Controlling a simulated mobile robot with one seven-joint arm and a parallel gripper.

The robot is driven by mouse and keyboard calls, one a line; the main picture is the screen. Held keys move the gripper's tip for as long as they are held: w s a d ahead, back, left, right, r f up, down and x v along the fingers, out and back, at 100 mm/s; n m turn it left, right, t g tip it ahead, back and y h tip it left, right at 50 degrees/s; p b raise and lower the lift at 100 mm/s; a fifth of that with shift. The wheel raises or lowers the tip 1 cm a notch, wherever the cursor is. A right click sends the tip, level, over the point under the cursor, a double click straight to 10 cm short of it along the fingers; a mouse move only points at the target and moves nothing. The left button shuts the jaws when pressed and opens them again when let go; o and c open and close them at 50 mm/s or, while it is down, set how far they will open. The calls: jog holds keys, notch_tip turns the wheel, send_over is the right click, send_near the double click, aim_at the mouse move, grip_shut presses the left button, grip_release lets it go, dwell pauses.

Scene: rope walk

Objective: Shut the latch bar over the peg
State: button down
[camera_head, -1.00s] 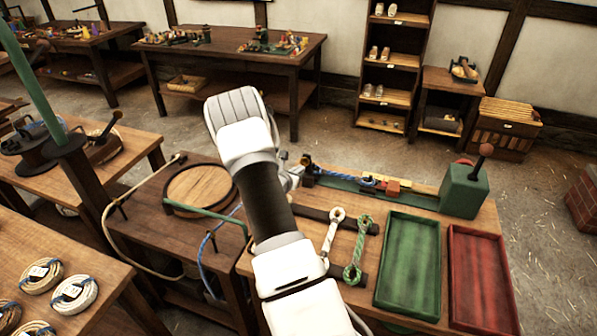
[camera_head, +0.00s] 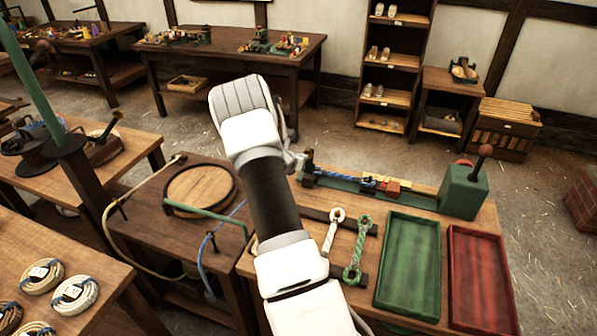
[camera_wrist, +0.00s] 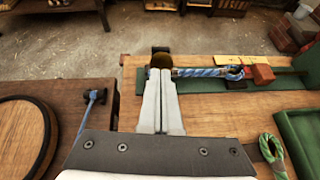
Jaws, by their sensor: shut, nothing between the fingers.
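My gripper (camera_wrist: 160,80) is shut and empty. In the wrist view its fingertips are at a dark post with a brownish round knob (camera_wrist: 161,60), at the left end of a green bed (camera_wrist: 206,84); I cannot tell if they touch. A blue and white rope (camera_wrist: 203,72) runs right from there to a looped end. Beside the loop are a red block (camera_wrist: 263,74) and a yellow bar (camera_wrist: 242,60). I cannot tell for sure which parts are the latch bar and the peg. In the head view my wrist hides most of my gripper, left of the dark post (camera_head: 308,157).
A green box with a ball-topped lever (camera_head: 464,190) stands at the bed's right end. A green tray (camera_head: 409,218) and red tray (camera_head: 459,250) lie in front, beside two rope loops (camera_head: 356,250). A round wooden lid (camera_head: 201,185) sits on the left table.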

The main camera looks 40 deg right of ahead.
aim_at(309, 149)
jog(key=shift+w+d+r+g+y+p, duration=0.3)
jog(key=shift+w+d+r+y+p, duration=0.1)
jog(key=shift+d+r+y, duration=0.25)
jog(key=shift+w+d+r+p, duration=0.1)
jog(key=shift+w+d+p, duration=0.25)
jog(key=shift+d, duration=0.4)
jog(key=w+d+f+g+y+b, duration=0.1)
jog(key=w+d, duration=0.4)
jog(key=d, duration=0.5)
notch_tip(309, 149, down, 3)
jog(key=shift+r+y+b, duration=0.1)
jog(key=shift+y+b, duration=0.4)
jog(key=shift+y, duration=0.25)
